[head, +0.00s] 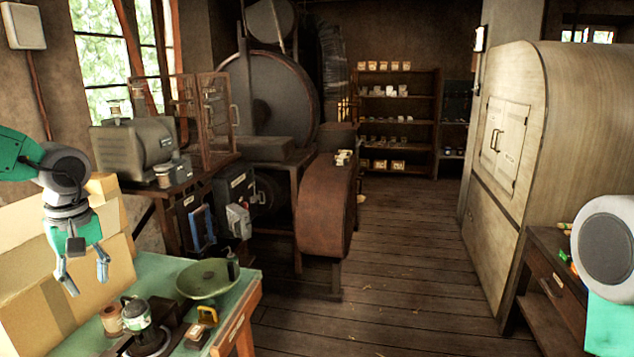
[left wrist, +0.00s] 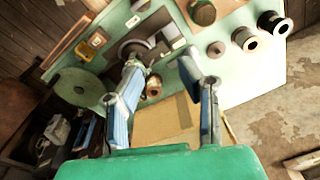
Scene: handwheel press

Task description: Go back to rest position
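My left gripper (head: 83,276) hangs fingers-down at the left of the head view, above the left part of the green-topped table (head: 165,268). Its two fingers are spread apart with nothing between them. In the left wrist view the open fingers of my left gripper (left wrist: 168,88) point toward the table, with a gap between them. The handwheel press (head: 146,330) stands on the table at the bottom of the head view, apart from the gripper. Its wheel also shows in the left wrist view (left wrist: 135,50), beyond the fingers. My right gripper is not in view; only part of my right arm shows at the right edge.
Cardboard boxes (head: 50,302) stand close behind the left gripper. A green scale pan (head: 203,279), a yellow padlock-like item (head: 207,315) and a thread spool (head: 111,319) are on the table. A wooden desk (head: 556,285) stands at right. The plank floor (head: 400,265) between is clear.

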